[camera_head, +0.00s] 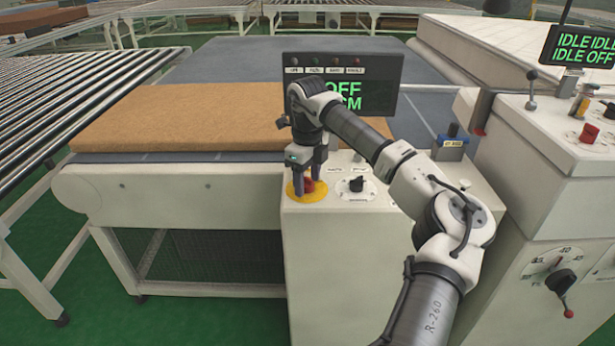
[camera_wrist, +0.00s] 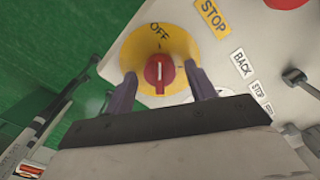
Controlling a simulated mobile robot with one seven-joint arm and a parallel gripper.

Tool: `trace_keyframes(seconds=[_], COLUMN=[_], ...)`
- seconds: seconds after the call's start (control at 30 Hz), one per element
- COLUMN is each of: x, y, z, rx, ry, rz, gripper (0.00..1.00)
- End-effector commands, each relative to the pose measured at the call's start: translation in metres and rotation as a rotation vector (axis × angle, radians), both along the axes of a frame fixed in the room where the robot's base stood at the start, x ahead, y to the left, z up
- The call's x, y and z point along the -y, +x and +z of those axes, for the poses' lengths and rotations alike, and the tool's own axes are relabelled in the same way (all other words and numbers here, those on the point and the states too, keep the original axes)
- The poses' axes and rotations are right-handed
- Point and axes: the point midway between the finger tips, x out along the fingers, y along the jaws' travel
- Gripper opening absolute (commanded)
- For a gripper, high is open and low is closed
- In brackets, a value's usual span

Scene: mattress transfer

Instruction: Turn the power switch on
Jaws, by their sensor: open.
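The power switch is a red round knob with a white line, on a yellow disc (camera_wrist: 185,38) marked OFF. In the wrist view the knob (camera_wrist: 160,72) sits between the two purple fingers of my gripper (camera_wrist: 162,85), one on each side. The fingers are open, and I cannot tell whether they touch the knob. In the head view my gripper (camera_head: 308,172) points down over the yellow disc (camera_head: 293,192), and its fingers partly hide the red knob (camera_head: 308,185). The display (camera_head: 385,85) behind my arm shows OFF, partly covered.
A black selector knob (camera_head: 356,184) stands right of the switch on the same white panel. A brown mattress (camera_head: 180,115) lies on the conveyor behind. A second console (camera_head: 560,125) with levers and a red button stands at the right. In the wrist view a lever (camera_wrist: 296,77) is at the right.

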Motion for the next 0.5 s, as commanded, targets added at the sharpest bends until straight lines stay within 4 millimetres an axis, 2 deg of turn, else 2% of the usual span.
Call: trace_keyframes(seconds=[0.13, 0.4, 0.5], x=[0.0001, 0.0001, 0.0001], y=[0.0, 0.0, -0.0001], z=[0.0, 0.0002, 0.0003], rx=[0.0, 0.0, 0.0], ry=[0.0, 0.0, 0.0], rz=[0.0, 0.0, 0.0], gripper=[0.55, 0.2, 0.11])
